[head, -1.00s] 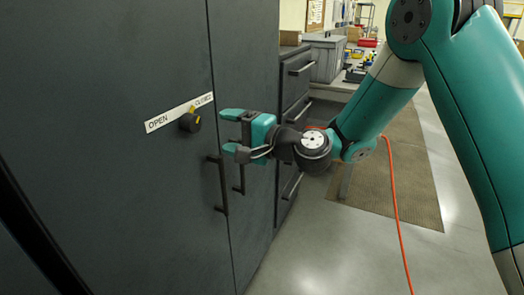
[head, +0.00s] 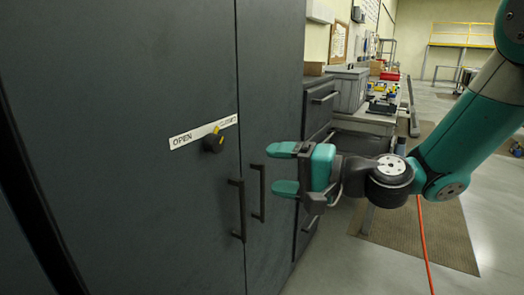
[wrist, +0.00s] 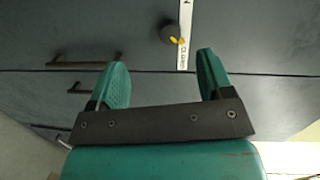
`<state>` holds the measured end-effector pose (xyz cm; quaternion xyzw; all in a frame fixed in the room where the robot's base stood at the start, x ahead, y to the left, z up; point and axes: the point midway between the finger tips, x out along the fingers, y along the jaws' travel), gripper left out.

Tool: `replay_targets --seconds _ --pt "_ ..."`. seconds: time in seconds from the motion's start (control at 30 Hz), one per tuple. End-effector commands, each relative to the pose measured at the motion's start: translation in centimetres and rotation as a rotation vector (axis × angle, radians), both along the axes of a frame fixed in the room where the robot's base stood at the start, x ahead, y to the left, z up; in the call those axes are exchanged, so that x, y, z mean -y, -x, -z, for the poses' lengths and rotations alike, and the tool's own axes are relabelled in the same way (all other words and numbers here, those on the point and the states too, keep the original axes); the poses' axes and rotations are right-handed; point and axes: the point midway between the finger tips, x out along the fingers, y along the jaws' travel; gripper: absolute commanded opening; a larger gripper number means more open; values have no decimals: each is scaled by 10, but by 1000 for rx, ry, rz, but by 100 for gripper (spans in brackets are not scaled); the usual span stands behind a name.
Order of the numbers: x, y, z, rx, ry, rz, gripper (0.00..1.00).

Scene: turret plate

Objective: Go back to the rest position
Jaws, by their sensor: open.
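My gripper (head: 284,169) is open and empty, in front of the dark cabinet (head: 110,90) and to the right of its knob. In the wrist view its two teal fingers (wrist: 160,78) stand apart with nothing between them. The black knob (head: 214,143) with a yellow mark sits on the cabinet door, on a white strip labelled OPEN at its left end; the right end's label reads CLOSED in the wrist view. The knob also shows in the wrist view (wrist: 169,33), beyond the fingers and apart from them. The yellow mark points up toward the strip's right end.
Two dark vertical handles (head: 238,210) stick out from the cabinet doors below the knob. A drawer unit (head: 318,115), a grey bin (head: 348,90) and a cluttered workbench stand behind my gripper. The floor at the right is open.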

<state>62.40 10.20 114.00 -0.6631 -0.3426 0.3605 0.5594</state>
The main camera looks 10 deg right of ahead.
Motion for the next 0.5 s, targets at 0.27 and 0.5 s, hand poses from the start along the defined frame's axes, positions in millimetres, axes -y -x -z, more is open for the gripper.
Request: replay_targets --seconds 0.27,0.5 --pt "-17 140 22 179 705 -530 74" --pt "41 210 34 156 1110 -752 74"
